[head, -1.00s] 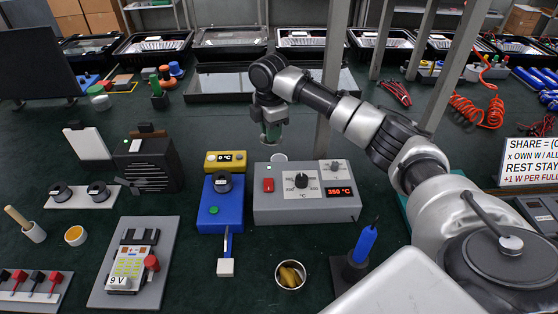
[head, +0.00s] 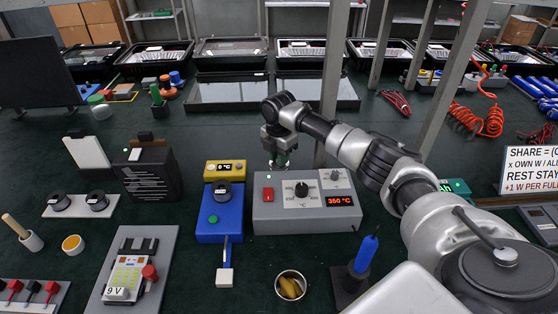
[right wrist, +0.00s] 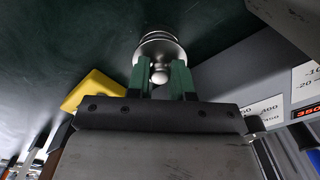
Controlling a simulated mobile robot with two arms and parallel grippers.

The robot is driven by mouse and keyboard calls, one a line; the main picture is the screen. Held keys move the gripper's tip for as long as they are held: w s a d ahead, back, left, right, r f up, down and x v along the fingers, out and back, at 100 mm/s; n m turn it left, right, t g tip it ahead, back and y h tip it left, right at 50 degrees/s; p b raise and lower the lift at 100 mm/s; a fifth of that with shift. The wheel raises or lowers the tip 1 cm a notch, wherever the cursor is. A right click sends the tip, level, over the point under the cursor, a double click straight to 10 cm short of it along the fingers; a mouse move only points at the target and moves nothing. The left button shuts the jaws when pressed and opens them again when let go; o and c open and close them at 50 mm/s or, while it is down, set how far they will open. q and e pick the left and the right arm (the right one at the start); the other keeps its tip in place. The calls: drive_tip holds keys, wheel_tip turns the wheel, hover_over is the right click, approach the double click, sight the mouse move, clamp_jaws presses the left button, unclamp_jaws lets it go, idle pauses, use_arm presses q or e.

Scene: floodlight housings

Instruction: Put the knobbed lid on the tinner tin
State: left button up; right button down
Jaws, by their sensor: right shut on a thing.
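The knobbed lid (right wrist: 160,48) is a round silver piece with a ball knob (right wrist: 160,76), in the right wrist view. My right gripper (right wrist: 160,82) is shut on that knob, one green finger on each side. In the head view my right gripper (head: 280,160) points down just behind the grey heating station, and the station and fingers mostly hide the lid. More silver rings show beyond the lid in the wrist view; I cannot tell whether they are the lid or a tin under it. A small tin with orange content (head: 73,244) stands at the front left. My left gripper is not in view.
The grey station (head: 305,206) with a red readout stands right in front of my right gripper. A blue unit with a yellow top (head: 220,210) is close on its left. A tin with yellow content (head: 290,286) and a blue-handled tool (head: 364,255) stand in front.

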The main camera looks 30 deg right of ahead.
drive_tip(key=shift+f, duration=0.8)
drive_tip(key=shift+f, duration=0.15)
drive_tip(key=c, duration=1)
unclamp_jaws()
wheel_tip(320, 180, up, 12)
drive_tip(key=shift+r, duration=0.2)
drive_tip(key=shift+f, duration=0.1)
